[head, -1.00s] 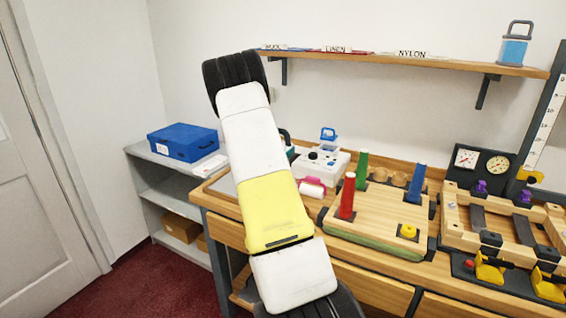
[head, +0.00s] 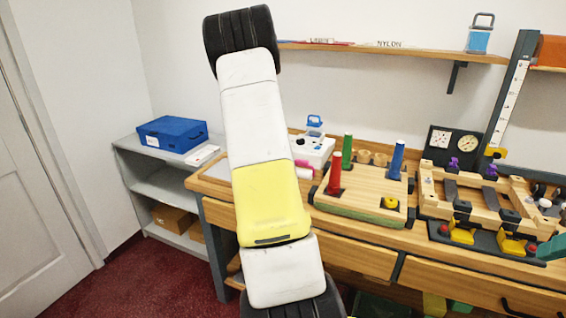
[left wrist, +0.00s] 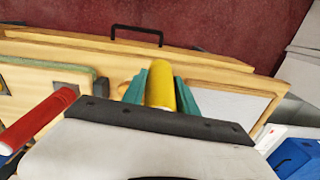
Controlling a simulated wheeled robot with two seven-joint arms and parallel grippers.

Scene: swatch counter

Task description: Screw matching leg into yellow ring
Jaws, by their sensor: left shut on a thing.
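A wooden board (head: 338,197) lies on the counter with upright red (head: 334,178), green (head: 347,151) and blue (head: 396,159) legs. The yellow ring (head: 390,202) sits at its front right corner, with no leg standing in it. In the left wrist view my left gripper (left wrist: 161,88) has its teal fingers shut on a yellow leg (left wrist: 161,84). The red leg (left wrist: 40,117) shows at left there, apart from the gripper. In the head view my arm hides the left gripper. A teal fingertip of my right gripper (head: 552,247) shows at the right edge; its opening is unclear.
Right of the board stands a wooden frame (head: 427,200) with yellow clamps. A grey sheet (left wrist: 222,100) lies bare on the counter. A blue case (head: 172,134) sits on the left shelf.

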